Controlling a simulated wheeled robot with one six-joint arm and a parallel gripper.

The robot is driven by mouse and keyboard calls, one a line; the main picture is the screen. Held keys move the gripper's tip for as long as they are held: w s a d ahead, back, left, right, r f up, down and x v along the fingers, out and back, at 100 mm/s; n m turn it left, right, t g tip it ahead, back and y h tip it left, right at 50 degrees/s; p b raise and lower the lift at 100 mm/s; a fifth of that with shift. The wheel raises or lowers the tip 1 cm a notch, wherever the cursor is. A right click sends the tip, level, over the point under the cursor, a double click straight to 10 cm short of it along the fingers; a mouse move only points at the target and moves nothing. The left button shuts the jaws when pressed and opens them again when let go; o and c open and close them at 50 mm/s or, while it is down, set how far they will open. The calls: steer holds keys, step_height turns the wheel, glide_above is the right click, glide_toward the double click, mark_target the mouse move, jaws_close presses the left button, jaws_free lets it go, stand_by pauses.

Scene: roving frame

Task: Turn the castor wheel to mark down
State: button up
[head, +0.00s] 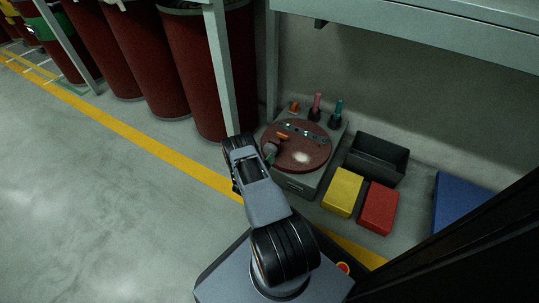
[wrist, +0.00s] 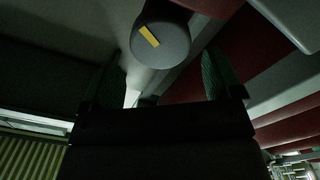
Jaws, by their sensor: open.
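In the wrist view a grey round wheel (wrist: 160,38) with a short yellow bar mark (wrist: 149,36) on its face is at the top middle. The mark slants from upper left to lower right, off the wheel's centre. My gripper (wrist: 163,62) is open, with its two dark green fingers apart and the wheel's face beyond and between their tips. Nothing is held. In the head view a small grey rounded shape (head: 270,152) shows at the near left edge of the round red-brown plate (head: 310,148); I cannot tell whether it is the wheel. My arm hides part of that side.
The plate sits on a grey box (head: 301,184) with a pink bottle (head: 317,104) and a teal bottle (head: 337,109) behind. A black bin (head: 377,157), yellow block (head: 343,191) and red block (head: 379,208) stand to its right. Red drums (head: 206,70) and a shelf post (head: 222,70) stand left.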

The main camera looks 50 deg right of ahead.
mark_target(269, 152)
steer(key=shift+b+x, duration=0.75)
steer(key=shift+x, duration=1.9)
steer(key=shift+c, duration=0.3)
steer(key=c, duration=0.6)
